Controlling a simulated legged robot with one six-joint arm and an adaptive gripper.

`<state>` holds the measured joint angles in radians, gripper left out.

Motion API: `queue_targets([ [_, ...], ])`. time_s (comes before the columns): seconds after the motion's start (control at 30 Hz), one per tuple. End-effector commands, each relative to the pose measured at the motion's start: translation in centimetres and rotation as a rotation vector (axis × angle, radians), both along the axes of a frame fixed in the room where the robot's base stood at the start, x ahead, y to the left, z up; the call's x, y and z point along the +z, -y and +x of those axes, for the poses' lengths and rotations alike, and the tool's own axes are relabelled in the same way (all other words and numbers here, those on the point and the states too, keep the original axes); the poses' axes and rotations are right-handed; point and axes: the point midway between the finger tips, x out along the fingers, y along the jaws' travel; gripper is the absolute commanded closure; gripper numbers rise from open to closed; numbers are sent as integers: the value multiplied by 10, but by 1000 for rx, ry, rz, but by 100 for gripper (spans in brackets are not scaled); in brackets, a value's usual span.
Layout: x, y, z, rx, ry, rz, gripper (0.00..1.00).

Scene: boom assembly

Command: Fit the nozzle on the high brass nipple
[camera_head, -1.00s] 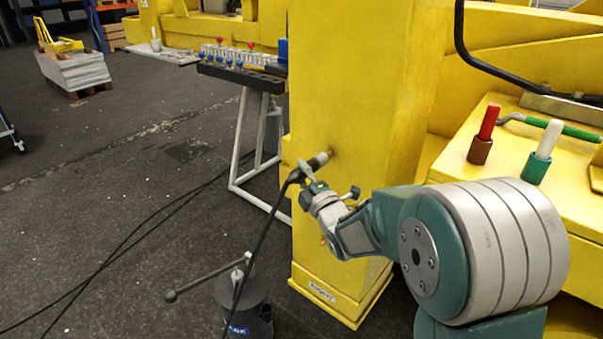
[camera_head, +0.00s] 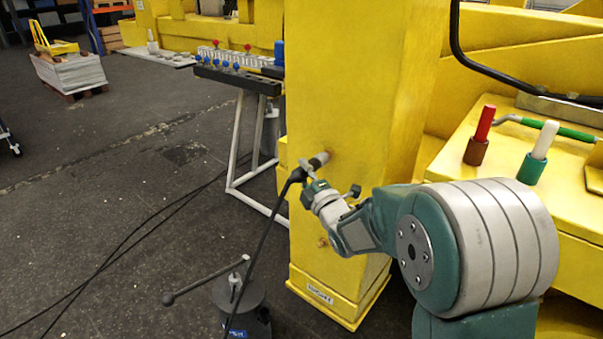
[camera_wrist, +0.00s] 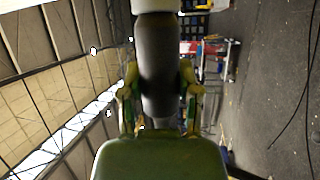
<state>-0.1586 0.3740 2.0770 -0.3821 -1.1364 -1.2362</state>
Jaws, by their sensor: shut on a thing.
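The nozzle (camera_head: 318,161) is a dark cylinder with a pale collar, on a black hose. My gripper (camera_head: 306,180) is shut around the nozzle's dark body; the wrist view shows the nozzle (camera_wrist: 158,70) between the two fingers of my gripper (camera_wrist: 160,95). The nozzle's pale tip is at the high brass nipple (camera_head: 329,155) on the yellow boom's face. The tip hides most of that nipple, and I cannot tell whether it is seated or only close. A lower brass nipple (camera_head: 323,242) shows bare below.
A dark grease pump (camera_head: 240,305) with a lever handle stands on the floor left of the yellow boom (camera_head: 360,80). A rack with red and blue valves (camera_head: 238,70) stands behind it. Red and white handles (camera_head: 540,150) are at right. Hoses cross the floor.

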Motion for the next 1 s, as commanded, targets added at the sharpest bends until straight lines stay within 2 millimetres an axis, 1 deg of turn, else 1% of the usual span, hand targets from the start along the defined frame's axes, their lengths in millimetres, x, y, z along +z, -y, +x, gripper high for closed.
queue_targets([
  [0.53, 1, 0, 0, 0, 1, 1, 100],
  [1.0, 1, 5, 6, 0, 0, 1, 100],
])
